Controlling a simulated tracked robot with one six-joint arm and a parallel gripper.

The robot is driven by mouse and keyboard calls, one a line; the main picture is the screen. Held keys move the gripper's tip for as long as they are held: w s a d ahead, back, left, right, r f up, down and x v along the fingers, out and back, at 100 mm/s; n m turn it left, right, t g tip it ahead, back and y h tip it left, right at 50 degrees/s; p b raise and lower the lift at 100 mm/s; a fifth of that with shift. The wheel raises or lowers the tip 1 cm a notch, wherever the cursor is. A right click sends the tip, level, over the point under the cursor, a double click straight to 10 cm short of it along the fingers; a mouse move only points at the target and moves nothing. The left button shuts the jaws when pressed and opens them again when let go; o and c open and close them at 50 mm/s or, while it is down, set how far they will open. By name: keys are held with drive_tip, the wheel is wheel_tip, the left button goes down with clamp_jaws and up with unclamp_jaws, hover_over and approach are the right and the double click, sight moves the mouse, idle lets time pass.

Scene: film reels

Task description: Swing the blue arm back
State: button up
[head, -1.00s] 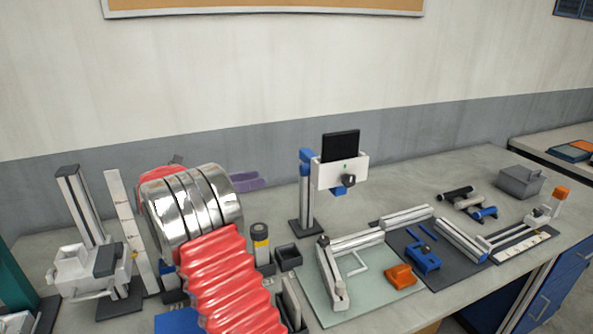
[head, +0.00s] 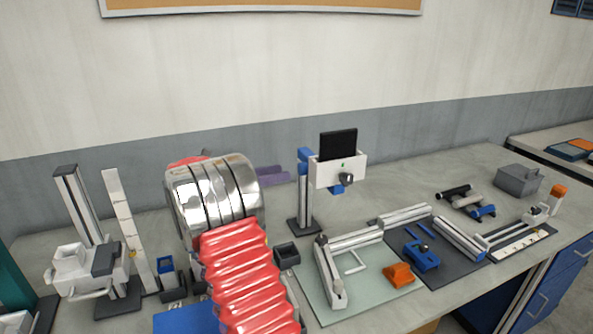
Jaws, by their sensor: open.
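A stand (head: 304,200) with a blue-and-grey post rises at the back middle of the bench. A short blue arm (head: 305,155) at its top runs to a white box (head: 338,171) with a black screen (head: 338,145) and a dark knob. Most of the blue arm is hidden behind the box. My red and chrome arm reaches up from the lower middle, left of the stand. The purple fingers of my gripper (head: 274,174) show just past the chrome part. They are open, left of the post and apart from it in the picture; the rest of the gripper is hidden.
A slide stand (head: 84,215) and white upright strip (head: 130,228) stand at left. A black tray (head: 287,254) is beside my arm. A pale green mat (head: 375,284) with rails and an orange block (head: 399,275) lies right of it.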

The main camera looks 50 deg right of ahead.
sight(299, 169)
drive_tip(key=x, duration=0.6)
drive_tip(key=shift+s+d, duration=0.2)
drive_tip(key=shift+d, duration=0.1)
clamp_jaws()
idle(0.4)
